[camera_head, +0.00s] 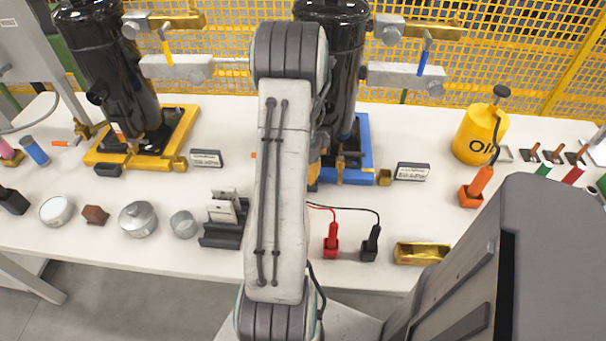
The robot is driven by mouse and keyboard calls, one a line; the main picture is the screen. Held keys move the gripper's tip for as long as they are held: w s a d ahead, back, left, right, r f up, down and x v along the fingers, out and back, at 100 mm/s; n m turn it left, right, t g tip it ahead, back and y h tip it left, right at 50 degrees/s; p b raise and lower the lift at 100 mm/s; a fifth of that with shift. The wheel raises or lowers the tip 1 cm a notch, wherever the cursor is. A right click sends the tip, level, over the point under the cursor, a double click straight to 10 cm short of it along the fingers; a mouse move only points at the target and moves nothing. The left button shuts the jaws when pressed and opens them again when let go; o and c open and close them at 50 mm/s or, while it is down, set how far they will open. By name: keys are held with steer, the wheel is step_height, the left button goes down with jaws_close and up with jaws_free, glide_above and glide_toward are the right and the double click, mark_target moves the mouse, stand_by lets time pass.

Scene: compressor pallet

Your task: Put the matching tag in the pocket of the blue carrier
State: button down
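The blue carrier (363,134) stands on the white table right of centre, with a tall black compressor (343,70) on it. My arm covers its left part, and I cannot make out its pocket. A black rack (222,240) at the front, left of my arm, holds pale upright tags (224,209); their print is too small to read. A small dark-framed label plate (412,171) stands right of the blue carrier. Another label plate (207,159) stands beside the yellow carrier (103,151), which bears a second black compressor (118,85). My gripper is not in view.
A yellow oil can (475,135) stands at the right. Red (332,240) and black (371,244) clips with cables and a brass block (420,253) lie in front. Round tins, including a lidded one (138,219), stand front left. A yellow mesh fence (520,70) closes the back.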

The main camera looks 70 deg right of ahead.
steer(key=shift+f+b, duration=0.4)
steer(key=shift+f, duration=0.3)
steer(key=c, duration=1.1)
jaws_free()
steer(key=shift+c, duration=0.3)
steer(key=c, duration=0.3)
steer(key=shift+r, duration=0.25)
steer(key=shift+s+r+p, duration=0.1)
steer(key=shift+r+p, duration=0.95)
steer(key=shift+r, duration=0.15)
steer(key=shift+r+p, duration=1.7)
steer(key=shift+r, duration=0.65)
